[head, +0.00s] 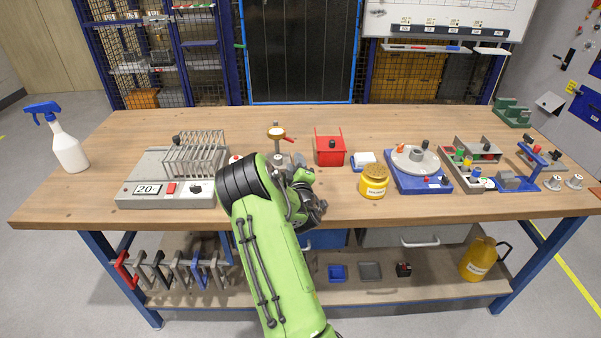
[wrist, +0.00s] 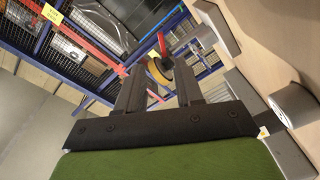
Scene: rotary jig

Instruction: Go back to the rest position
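My green arm reaches up over the front edge of the workbench (head: 270,205) in the head view. My gripper (wrist: 160,70) shows in the wrist view with its two dark fingers apart and nothing held between them. In the head view the fingers are hard to make out beside the dark wrist. The rotary jig (head: 414,160), a blue base with a round grey disc, stands on the bench to the right of my wrist, apart from it. The dial gauge (head: 277,134) on its stand is just behind my arm; a round yellow and red part shows beyond the fingers in the wrist view.
A grey box with a wire rack (head: 150,185) stands left of my arm, a spray bottle (head: 66,145) at the far left. A red box (head: 329,148), a yellow jar (head: 374,182) and a block tray (head: 465,162) stand to the right.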

